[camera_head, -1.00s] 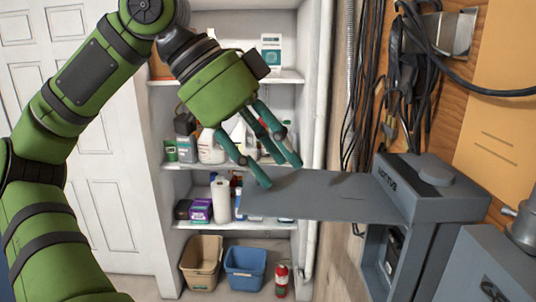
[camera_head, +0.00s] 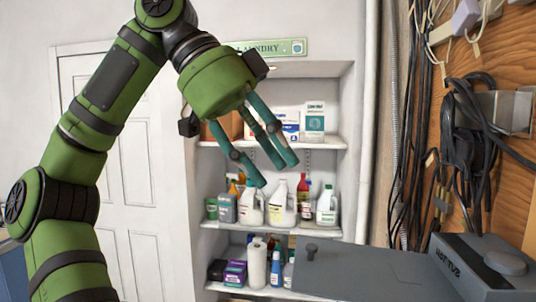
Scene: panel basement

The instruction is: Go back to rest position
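My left gripper (camera_head: 276,172) hangs in the upper middle of the head view on its green arm. Its teal fingers are spread and empty, pointing down and to the right. A grey panel box (camera_head: 480,268) marked "HOT TUB" is at the lower right. Its grey door (camera_head: 385,272) stands out to the left, with a small dark knob (camera_head: 311,250) near its far left corner. In the picture the fingers are above the door with a clear gap between them. My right gripper is not in view.
Behind the gripper is a recessed shelf unit (camera_head: 345,152) with bottles, boxes and a paper roll (camera_head: 257,265), under a laundry sign (camera_head: 275,47). Black cables (camera_head: 412,130) hang on the right wall. A white door (camera_head: 130,225) is at the left.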

